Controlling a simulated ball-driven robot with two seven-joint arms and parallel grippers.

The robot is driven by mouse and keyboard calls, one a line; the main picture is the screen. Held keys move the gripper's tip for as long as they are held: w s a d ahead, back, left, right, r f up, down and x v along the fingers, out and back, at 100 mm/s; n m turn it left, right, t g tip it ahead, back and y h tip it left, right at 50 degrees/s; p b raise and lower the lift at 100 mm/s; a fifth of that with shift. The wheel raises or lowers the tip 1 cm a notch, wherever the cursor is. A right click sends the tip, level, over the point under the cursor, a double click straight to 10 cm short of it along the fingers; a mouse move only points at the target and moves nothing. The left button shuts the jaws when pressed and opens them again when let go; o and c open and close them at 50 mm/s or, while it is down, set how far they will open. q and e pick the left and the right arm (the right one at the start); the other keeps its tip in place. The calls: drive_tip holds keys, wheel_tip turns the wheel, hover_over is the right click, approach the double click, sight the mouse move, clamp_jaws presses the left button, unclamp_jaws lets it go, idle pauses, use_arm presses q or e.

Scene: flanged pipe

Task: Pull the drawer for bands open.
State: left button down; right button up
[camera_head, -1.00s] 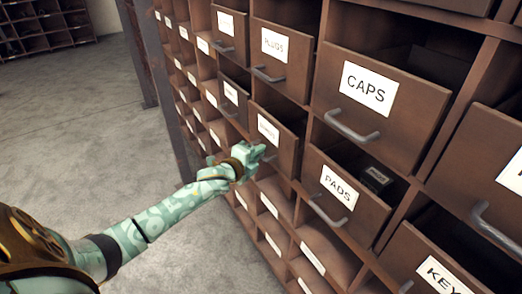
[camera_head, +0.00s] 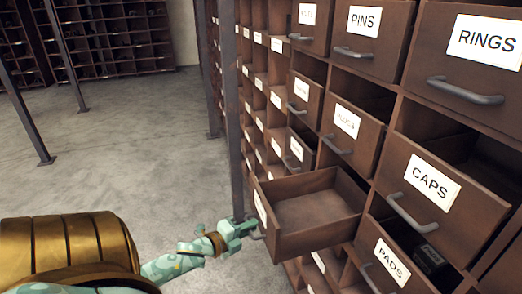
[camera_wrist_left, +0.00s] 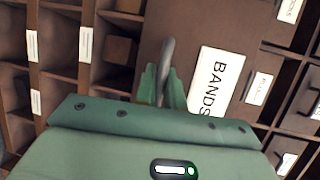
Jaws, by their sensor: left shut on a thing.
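The drawer for bands (camera_head: 318,240) stands pulled out from the brown cabinet, and its empty-looking inside shows in the head view. Its white label reads BANDS (camera_wrist_left: 216,82) in the wrist view; in the head view the label is seen nearly edge-on. My left gripper (camera_head: 252,230) is at the front of this drawer. In the wrist view the green fingers (camera_wrist_left: 163,90) are shut on the drawer's grey handle (camera_wrist_left: 166,62). My right gripper is in neither view.
Drawers for plugs (camera_head: 347,124), caps (camera_head: 432,187), pads (camera_head: 391,263), pins (camera_head: 365,28) and rings (camera_head: 475,45) surround it. A dark box (camera_head: 430,260) lies in the pads drawer. A grey post (camera_head: 230,110) stands left of the cabinet. Open floor (camera_head: 110,150) lies left.

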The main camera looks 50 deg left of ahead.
use_arm(q)
drive_tip(key=shift+s+a, duration=0.1)
drive_tip(key=shift+s, duration=0.1)
drive_tip(key=c, duration=1.8)
unclamp_jaws()
drive_tip(key=shift+o, duration=0.2)
drive_tip(key=s+r+p, duration=0.2)
drive_tip(key=s+r, duration=0.1)
drive_tip(key=s, duration=1.3)
drive_tip(key=shift+p, duration=0.3)
